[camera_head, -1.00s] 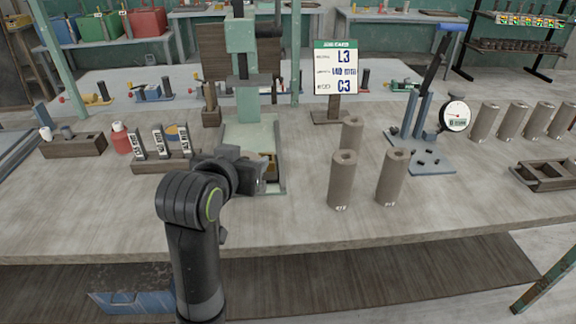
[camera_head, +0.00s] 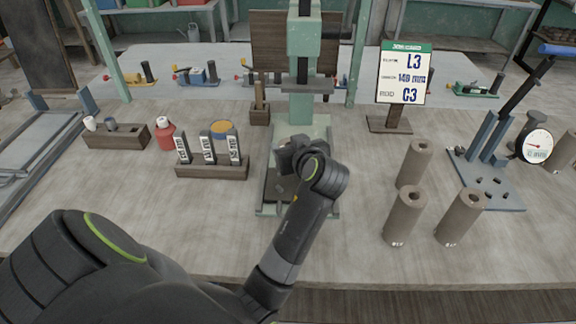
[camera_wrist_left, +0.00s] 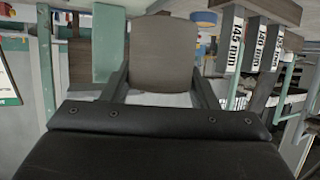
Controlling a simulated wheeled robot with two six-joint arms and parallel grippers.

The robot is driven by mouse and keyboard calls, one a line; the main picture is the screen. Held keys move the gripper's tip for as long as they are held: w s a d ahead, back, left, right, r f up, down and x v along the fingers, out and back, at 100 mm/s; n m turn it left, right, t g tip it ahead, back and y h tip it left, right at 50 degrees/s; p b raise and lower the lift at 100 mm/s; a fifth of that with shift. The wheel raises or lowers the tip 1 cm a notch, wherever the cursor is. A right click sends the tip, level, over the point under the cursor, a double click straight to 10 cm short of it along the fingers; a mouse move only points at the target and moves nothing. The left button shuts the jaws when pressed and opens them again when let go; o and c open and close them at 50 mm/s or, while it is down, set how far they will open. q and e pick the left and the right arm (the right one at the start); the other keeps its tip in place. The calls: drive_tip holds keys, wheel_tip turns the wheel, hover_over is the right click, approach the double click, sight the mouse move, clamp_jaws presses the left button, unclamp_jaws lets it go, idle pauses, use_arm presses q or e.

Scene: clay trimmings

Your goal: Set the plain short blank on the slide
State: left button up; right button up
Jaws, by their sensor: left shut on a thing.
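My left gripper (camera_head: 288,157) is over the base of the green press (camera_head: 305,125). In the left wrist view its two fingers (camera_wrist_left: 163,85) are shut on a grey-brown blank (camera_wrist_left: 162,50), one on each side. In the head view the gripper and wrist hide the held blank. Below the gripper is a dark bed (camera_head: 277,188) in the press base, perhaps the slide, partly covered by my arm. I cannot tell whether the blank touches it. Three other blanks stand upright to the right: one behind (camera_head: 413,165), two in front (camera_head: 403,218) (camera_head: 460,217). My right gripper is not in view.
A sign (camera_head: 403,75) reads L3, 140 mm, C3. A wooden block (camera_head: 212,171) with labelled gauges stands left of the press. A dial stand (camera_head: 488,180) is at the right.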

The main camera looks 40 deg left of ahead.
use_arm(q)
drive_tip(key=shift+s+d+f, duration=0.15)
drive_tip(key=shift+d+f, duration=0.05)
drive_tip(key=shift+f, duration=0.4)
drive_tip(key=shift+s+d+f, duration=0.1)
drive_tip(key=shift+d+f, duration=0.05)
drive_tip(key=shift+f, duration=0.8)
wheel_tip(320, 180, down, 3)
drive_tip(key=shift+w+a+f, duration=0.1)
drive_tip(key=shift+a+f, duration=0.05)
drive_tip(key=shift+f, duration=0.2)
drive_tip(key=o, duration=0.7)
drive_tip(key=shift+f, duration=0.1)
drive_tip(key=o, duration=0.5)
drive_tip(key=shift+c, duration=0.2)
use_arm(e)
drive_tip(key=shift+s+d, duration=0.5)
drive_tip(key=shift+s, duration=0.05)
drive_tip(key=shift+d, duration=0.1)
